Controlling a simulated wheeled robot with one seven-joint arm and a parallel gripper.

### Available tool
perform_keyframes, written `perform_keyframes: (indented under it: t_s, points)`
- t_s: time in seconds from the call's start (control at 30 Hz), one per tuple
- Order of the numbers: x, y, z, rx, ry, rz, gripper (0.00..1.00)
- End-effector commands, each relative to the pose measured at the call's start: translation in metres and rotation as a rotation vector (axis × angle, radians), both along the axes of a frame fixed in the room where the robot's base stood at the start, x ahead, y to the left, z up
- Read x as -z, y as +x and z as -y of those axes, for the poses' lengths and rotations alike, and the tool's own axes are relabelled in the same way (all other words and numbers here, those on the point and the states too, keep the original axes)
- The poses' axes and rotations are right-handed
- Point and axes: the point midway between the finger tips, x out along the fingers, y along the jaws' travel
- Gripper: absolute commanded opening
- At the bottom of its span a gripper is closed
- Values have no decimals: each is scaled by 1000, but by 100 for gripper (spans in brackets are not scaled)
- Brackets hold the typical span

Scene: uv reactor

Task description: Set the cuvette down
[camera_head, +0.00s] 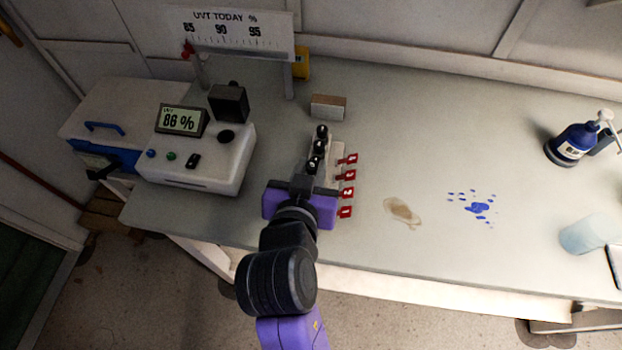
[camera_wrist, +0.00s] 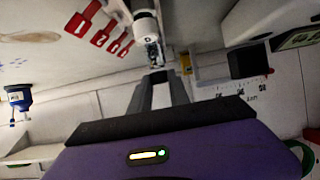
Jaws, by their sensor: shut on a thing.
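My gripper (camera_head: 305,180) is over the near end of a small pale rack (camera_head: 335,160) on the bench. The rack holds several black-capped cuvettes (camera_head: 317,147) in a row, beside red number tags (camera_head: 347,175). In the wrist view my gripper's fingers (camera_wrist: 160,85) are close together and point at the rack (camera_wrist: 146,28). The cuvette in their grip is mostly hidden by the fingers and the dim light. I cannot tell whether it touches the rack.
A white meter reading 86 % (camera_head: 200,150) with a black block (camera_head: 229,103) stands left of the rack. A gauge board (camera_head: 230,32) and a small box (camera_head: 328,107) are behind.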

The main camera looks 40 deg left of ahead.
Motion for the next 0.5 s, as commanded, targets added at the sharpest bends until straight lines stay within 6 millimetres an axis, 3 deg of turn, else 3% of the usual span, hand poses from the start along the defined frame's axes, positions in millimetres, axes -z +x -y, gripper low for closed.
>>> perform_keyframes:
  t_s: [0.33,0.5]
  points:
    - [40,-1,0,0,-3,-1,0]
    - [47,0,0,0,-1,0,0]
